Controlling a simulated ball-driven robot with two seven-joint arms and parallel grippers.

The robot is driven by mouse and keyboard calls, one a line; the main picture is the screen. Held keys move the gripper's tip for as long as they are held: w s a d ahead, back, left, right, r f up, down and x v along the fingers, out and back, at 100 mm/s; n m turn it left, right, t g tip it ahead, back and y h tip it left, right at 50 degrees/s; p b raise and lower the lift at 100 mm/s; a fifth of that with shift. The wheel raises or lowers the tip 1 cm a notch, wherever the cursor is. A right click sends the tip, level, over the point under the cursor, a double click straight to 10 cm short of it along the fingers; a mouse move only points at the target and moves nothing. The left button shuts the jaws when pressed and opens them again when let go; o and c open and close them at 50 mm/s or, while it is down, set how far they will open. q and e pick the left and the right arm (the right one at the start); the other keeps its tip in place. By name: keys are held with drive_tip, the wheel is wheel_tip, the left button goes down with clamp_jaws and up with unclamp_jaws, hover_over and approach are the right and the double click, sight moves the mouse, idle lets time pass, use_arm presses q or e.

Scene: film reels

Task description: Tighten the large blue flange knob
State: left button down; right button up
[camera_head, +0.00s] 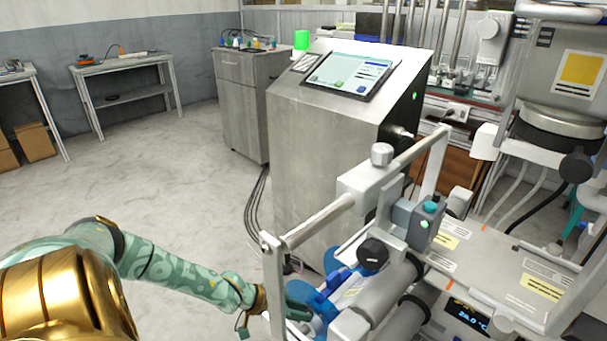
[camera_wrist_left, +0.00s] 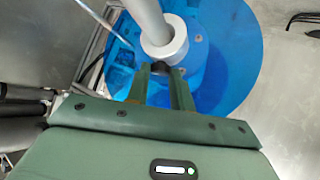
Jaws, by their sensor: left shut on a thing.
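A large blue disc with a raised blue hub (camera_wrist_left: 232,62), which I take for the large blue flange knob, fills the upper middle of the left wrist view. In the head view its blue edge (camera_head: 325,318) shows low in the middle, partly behind machine parts. My left gripper (camera_head: 299,306) reaches it from the left. In the left wrist view the two green fingers (camera_wrist_left: 160,72) are close together at the hub, shut on a part of it that looks dark; the exact contact is partly hidden. My right gripper is not in view.
A grey shaft with a pale collar (camera_wrist_left: 165,42) stands just beyond the fingertips. The machine's metal frame post (camera_head: 274,290) is close beside my left gripper. A black knob (camera_head: 373,252) and blue parts sit to the right. The floor at left is clear.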

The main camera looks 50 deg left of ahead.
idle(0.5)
use_arm(q)
drive_tip(key=c, duration=1.2)
unclamp_jaws()
